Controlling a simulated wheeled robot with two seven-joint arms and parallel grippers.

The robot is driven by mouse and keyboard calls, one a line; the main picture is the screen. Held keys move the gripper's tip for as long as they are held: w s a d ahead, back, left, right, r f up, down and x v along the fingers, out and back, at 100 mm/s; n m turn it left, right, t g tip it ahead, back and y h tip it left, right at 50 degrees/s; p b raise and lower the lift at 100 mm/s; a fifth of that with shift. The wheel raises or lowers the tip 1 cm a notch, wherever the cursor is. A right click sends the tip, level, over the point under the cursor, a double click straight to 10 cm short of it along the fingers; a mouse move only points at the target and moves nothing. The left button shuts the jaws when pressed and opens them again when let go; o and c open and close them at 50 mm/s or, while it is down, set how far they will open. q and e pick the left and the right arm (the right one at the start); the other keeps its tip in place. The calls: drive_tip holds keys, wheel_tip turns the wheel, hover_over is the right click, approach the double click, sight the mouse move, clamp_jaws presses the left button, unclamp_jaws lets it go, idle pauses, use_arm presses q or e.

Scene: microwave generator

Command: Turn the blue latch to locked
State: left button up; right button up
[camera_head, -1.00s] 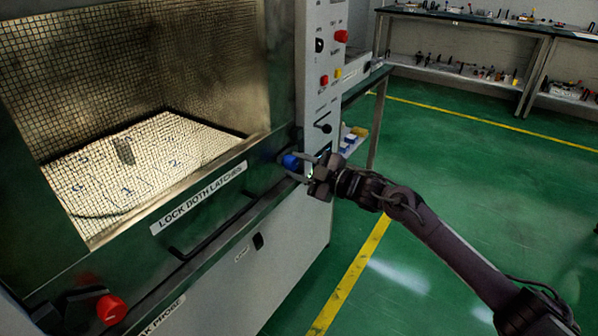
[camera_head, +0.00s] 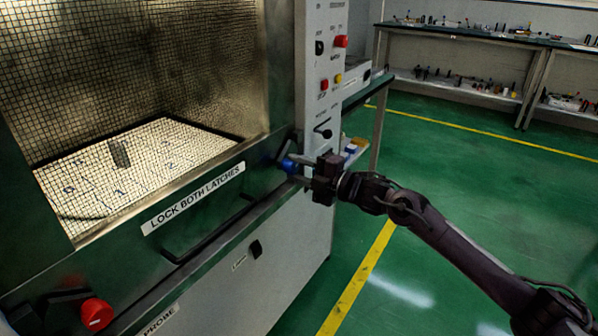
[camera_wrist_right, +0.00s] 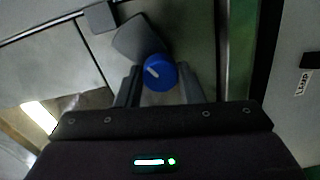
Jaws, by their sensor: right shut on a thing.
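The blue latch knob (camera_head: 289,165) is on the right end of the cabinet's door front, right of the "LOCK BOTH LATCHES" label (camera_head: 196,198). My right gripper (camera_head: 298,168) is shut on the knob from the right. In the right wrist view the blue knob (camera_wrist_right: 160,72) sits between the two fingertips, with a pale mark on its face. Its dark grey lever (camera_wrist_right: 138,36) points up and left there, close to a grey block (camera_wrist_right: 100,17); I cannot tell whether they touch. A red latch knob (camera_head: 96,314) is at the lower left. My left gripper is not in view.
The cabinet's side panel (camera_head: 322,110) with red and yellow buttons rises just above the blue knob. A dark handle bar (camera_head: 205,235) crosses the door front. A bench (camera_head: 450,35) stands at the back right. Green floor (camera_head: 460,180) lies open to the right.

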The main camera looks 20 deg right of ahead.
idle(0.4)
drive_tip(key=o, duration=1)
drive_tip(key=v, duration=0.7)
drive_tip(key=shift+s+d, duration=0.25)
drive_tip(key=shift+s, duration=0.1)
